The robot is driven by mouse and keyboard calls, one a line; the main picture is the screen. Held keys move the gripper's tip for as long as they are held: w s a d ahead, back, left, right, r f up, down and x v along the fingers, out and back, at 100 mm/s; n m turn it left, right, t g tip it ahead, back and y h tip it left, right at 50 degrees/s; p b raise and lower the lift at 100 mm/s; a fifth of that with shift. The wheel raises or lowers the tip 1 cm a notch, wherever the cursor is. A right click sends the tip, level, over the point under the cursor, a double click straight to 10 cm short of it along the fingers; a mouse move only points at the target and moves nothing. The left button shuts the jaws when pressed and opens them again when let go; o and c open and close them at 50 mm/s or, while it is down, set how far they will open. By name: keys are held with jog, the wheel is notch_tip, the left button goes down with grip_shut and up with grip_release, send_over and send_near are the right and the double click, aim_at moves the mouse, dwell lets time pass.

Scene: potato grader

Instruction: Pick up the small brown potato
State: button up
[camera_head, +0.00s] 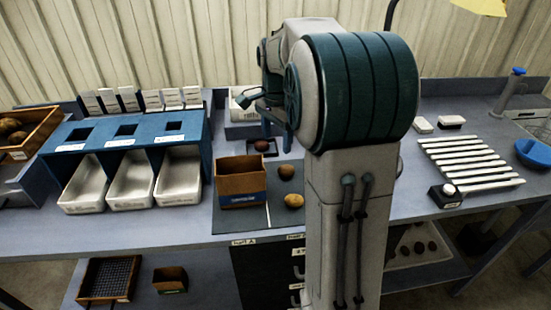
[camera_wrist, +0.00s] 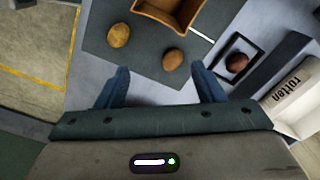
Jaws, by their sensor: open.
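A small brown potato (camera_head: 286,172) lies on the dark mat, and it shows in the wrist view (camera_wrist: 173,60). A yellower potato (camera_head: 294,200) lies near it, also in the wrist view (camera_wrist: 118,35). A darker reddish-brown potato (camera_wrist: 237,62) sits in a small black-rimmed tray (camera_wrist: 221,50). My gripper (camera_wrist: 162,80) is open and empty. In the wrist view the brown potato appears just beyond the fingertips, roughly between them and apart from both. In the head view my gripper (camera_head: 277,132) is above the back of the bench, partly hidden by my arm.
An open cardboard box (camera_head: 240,187) stands on the mat (camera_head: 228,220), left of the potatoes. A white container marked "rotten" (camera_wrist: 300,92) is at the right in the wrist view. A blue sorting stand (camera_head: 125,143) with several white trays is farther left.

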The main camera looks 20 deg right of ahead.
aim_at(286, 166)
jog(key=w+d+f+m, duration=0.3)
jog(key=w+d+m, duration=0.1)
jog(key=w+d, duration=0.1)
jog(key=shift+g, duration=0.4)
jog(key=f, duration=0.4)
jog(key=f+p, duration=0.1)
jog(key=f, duration=0.3)
jog(key=f+p, duration=0.1)
jog(key=f, duration=0.3)
jog(key=shift+s+f, duration=0.35)
jog(key=shift+s, duration=0.05)
jog(key=c, duration=1.1)
